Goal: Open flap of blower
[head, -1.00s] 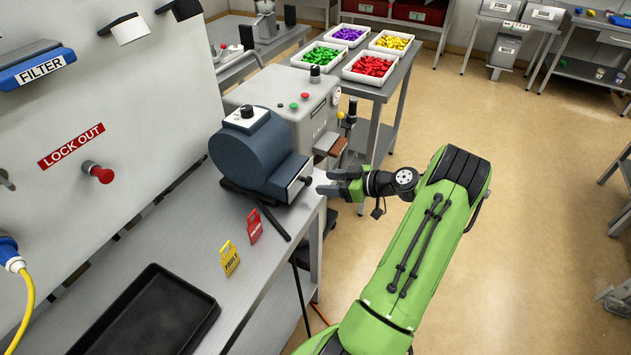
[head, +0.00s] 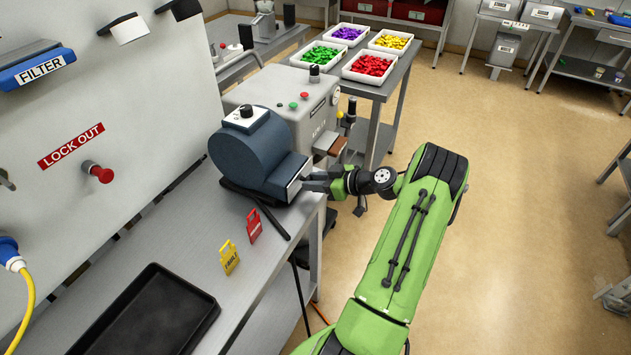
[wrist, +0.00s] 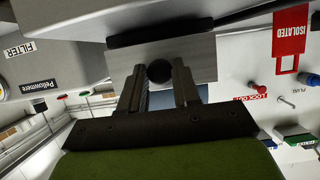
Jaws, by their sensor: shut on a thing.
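The blue-grey blower (head: 254,155) stands on the steel bench, its outlet facing right toward my arm. A light metal flap (head: 297,180) closes the outlet end. In the wrist view the flap (wrist: 198,62) is a flat grey plate with a round black knob (wrist: 159,72) at its middle. My gripper (head: 309,181) is at the flap, its fingers pointing left. In the wrist view my gripper (wrist: 159,82) has one finger on each side of the knob, shut on it. In the head view the fingers hide the knob.
A black tray (head: 150,312), a yellow tag (head: 229,258) and a red tag (head: 254,226) are on the bench. A black bar (head: 271,219) sticks out below the blower. A grey machine (head: 310,112) stands behind it. Floor to the right is clear.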

